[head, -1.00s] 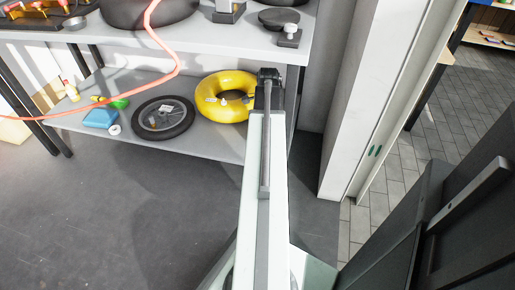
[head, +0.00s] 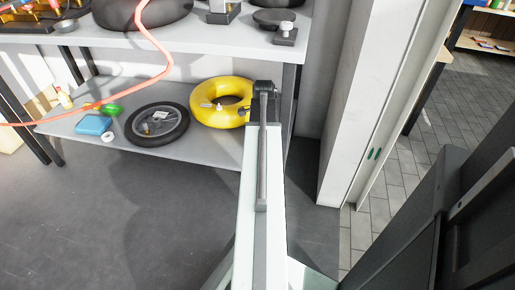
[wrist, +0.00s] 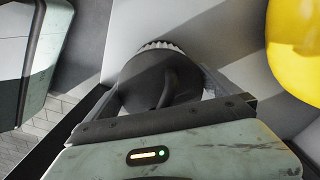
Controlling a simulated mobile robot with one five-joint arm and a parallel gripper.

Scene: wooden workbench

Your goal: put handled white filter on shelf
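In the wrist view a dark, shadowed round filter (wrist: 160,78) with a handle and a pale ribbed rim sits between the fingers of my gripper (wrist: 162,92). The fingers appear to press on both its sides. Its underside is hidden, so I cannot tell whether it touches the surface behind it. In the head view my arm reaches the right end of the lower grey shelf (head: 75,128), beside a yellow ring (head: 208,92). The filter cannot be made out there; the arm's dark end covers that spot. The yellow ring also shows in the wrist view (wrist: 297,40), right of the filter.
A black wheel (head: 140,133), a blue item (head: 93,124) and a green item (head: 111,108) lie left of the ring. The upper shelf (head: 220,37) overhangs the lower one. An orange hose (head: 148,75) hangs in front. A white wall post (head: 355,100) stands to the right.

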